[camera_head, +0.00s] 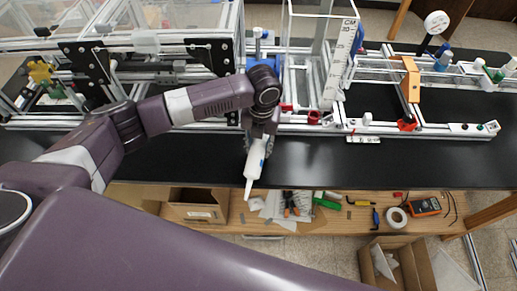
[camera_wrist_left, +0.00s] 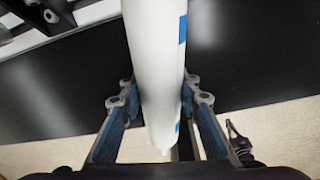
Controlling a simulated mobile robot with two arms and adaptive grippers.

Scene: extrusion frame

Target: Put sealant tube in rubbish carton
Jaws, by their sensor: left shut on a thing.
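The sealant tube (camera_head: 255,162) is white with blue marks and a thin nozzle that points down. My left gripper (camera_head: 260,135) is shut on it and holds it at the front edge of the black bench. In the left wrist view the tube (camera_wrist_left: 157,60) runs between the two fingers of the left gripper (camera_wrist_left: 158,103). An open carton (camera_head: 411,262) with pale scraps in it stands on the floor at the lower right. Another open carton (camera_head: 197,212) sits on the wooden shelf at the left. Which one is the rubbish carton is not marked. My right gripper is not in view.
The black bench (camera_head: 440,168) carries an aluminium extrusion frame (camera_head: 350,130) behind the gripper. The bench front is clear right of the tube.

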